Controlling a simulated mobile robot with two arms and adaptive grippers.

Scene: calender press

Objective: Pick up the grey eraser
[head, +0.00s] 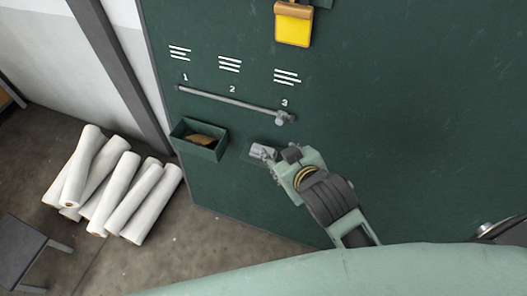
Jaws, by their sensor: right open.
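My right gripper (279,161) reaches in from the lower right to the dark green panel (400,120). It is open, with its fingertips at a small light grey block (262,152), which looks like the grey eraser. The block sits against a darker grey patch or small ledge on the panel, below the right end of a bar. The gripper partly covers its right side, and I cannot tell whether the fingers touch it. My left gripper is out of view.
A grey bar (230,101) with an end knob runs under marks 1, 2 and 3. An open green box (211,153) holding a brown item is left of the gripper. A yellow tag (293,25) hangs above. White rolls (112,193) lie on the floor at left.

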